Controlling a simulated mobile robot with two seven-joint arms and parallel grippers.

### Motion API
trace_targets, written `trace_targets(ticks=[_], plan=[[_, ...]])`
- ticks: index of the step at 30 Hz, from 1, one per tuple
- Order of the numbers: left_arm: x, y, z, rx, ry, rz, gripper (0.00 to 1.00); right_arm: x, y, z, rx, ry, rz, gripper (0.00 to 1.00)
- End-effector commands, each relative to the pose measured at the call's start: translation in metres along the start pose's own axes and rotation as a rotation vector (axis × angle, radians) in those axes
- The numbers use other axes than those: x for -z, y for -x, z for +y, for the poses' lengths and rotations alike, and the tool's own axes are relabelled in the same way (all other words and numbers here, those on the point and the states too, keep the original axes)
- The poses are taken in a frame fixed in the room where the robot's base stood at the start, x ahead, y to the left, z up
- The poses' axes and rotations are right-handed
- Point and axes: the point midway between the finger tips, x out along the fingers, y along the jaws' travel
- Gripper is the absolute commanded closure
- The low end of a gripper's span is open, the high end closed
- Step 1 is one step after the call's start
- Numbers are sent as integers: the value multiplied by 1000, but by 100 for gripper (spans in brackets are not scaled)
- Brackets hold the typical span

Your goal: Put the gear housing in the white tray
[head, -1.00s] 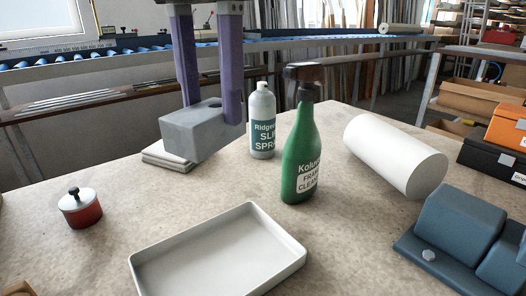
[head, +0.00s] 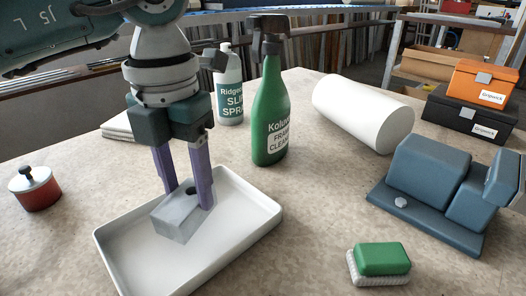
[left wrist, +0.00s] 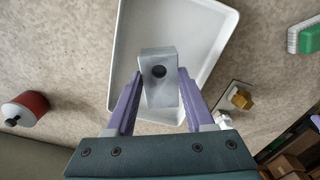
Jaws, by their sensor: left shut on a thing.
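The gear housing is a grey block (head: 180,222) with a round dark hole in its top. My left gripper (head: 187,196) is shut on it, with one purple finger on each side. The block is within the outline of the white tray (head: 262,228), over its left middle part. I cannot tell whether it touches the tray floor. In the left wrist view the housing (left wrist: 160,92) sits between the fingertips, with the tray (left wrist: 195,30) behind it.
A green cleaner bottle (head: 270,120) and a spray bottle (head: 230,95) stand behind the tray. A red pot (head: 35,190) is at the left. A green brush (head: 382,260), a blue machine block (head: 430,180) and a white roll (head: 362,112) are at the right.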

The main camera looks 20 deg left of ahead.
Motion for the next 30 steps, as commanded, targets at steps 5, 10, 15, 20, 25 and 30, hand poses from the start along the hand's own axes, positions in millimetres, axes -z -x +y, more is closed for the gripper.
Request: trace_targets(ticks=[5, 10, 15, 20, 25, 30], plan=[[0, -24, -1, 2, 0, 1, 100, 0, -3, -1, 3, -3, 1, 36], [0, -25, -1, 2, -1, -2, 100, 0, -2, -2, 4, -3, 1, 36], [0, -27, 0, 2, 0, -1, 100, -1, -4, -2, 4, -3, 1, 36], [0, -29, 0, 1, 0, 0, 36, -1, -5, -2, 4, -3, 1, 36], [0, -29, 0, 1, 0, 1, 17, -1, -5, -2, 4, -2, 1, 36], [0, -28, 0, 1, 0, 1, 17, -1, -5, -2, 4, -2, 1, 36]])
